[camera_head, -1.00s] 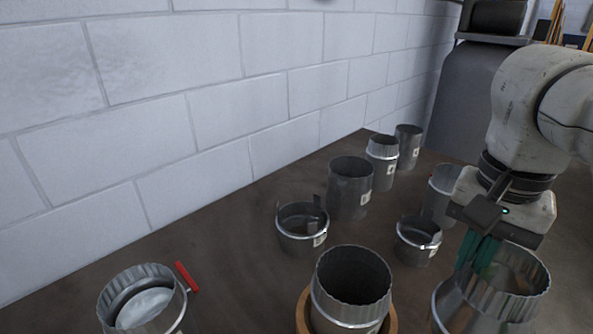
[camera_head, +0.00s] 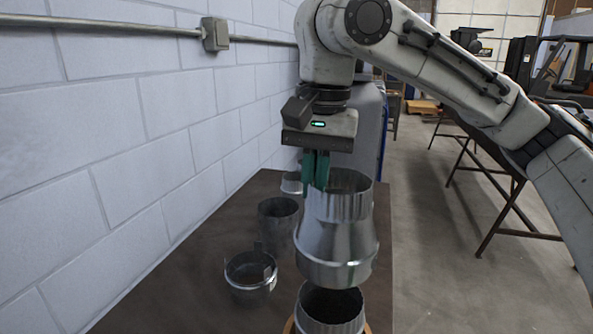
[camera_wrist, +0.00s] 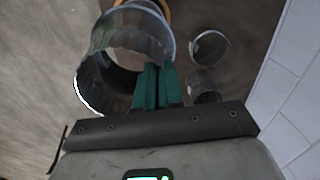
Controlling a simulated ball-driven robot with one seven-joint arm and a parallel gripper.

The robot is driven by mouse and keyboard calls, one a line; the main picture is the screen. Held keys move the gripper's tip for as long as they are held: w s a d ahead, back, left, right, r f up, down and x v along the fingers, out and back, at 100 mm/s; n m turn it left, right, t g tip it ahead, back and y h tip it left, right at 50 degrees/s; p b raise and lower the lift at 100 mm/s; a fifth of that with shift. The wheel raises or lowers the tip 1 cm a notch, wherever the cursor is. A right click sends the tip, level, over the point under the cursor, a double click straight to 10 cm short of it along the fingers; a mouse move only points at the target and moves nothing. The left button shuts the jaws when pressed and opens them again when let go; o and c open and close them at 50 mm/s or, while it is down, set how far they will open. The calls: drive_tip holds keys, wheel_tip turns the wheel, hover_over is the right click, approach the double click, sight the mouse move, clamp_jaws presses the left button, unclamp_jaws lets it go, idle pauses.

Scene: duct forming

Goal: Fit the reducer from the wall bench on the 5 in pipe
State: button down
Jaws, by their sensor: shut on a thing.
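My gripper (camera_head: 316,172), with green fingers, is shut on the upper rim of a shiny metal reducer (camera_head: 338,240). The reducer is roughly upright, with its narrower collar up and its wider end down. It is held in the air, apparently above an open-topped metal pipe (camera_head: 330,310) in a wooden ring (camera_head: 289,326). The reducer's lower edge overlaps the far part of the pipe's rim in the head view, so I cannot tell if they touch. In the wrist view the fingers (camera_wrist: 157,88) grip the rim of the reducer (camera_wrist: 108,38). No size label is readable.
A short collar with tabs (camera_head: 250,276) and a taller pipe (camera_head: 278,222) stand on the brown bench (camera_head: 175,290), left of the reducer. A white block wall (camera_head: 110,130) with a conduit bounds the bench on the left. Open floor lies to the right.

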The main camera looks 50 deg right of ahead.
drive_tip(key=shift+f+b, duration=3.1)
drive_tip(key=shift+b, duration=0.25)
drive_tip(key=shift+f+b, duration=1.45)
drive_tip(key=shift+f, duration=1.9)
drive_tip(key=c, duration=1.7)
unclamp_jaws()
drive_tip(key=o, duration=0.5)
drive_tip(key=shift+r, duration=0.1)
drive_tip(key=r, duration=0.7)
drive_tip(key=r+p, duration=0.1)
drive_tip(key=r, duration=0.2)
drive_tip(key=shift+s+d+r, duration=0.2)
drive_tip(key=shift+s+r, duration=0.1)
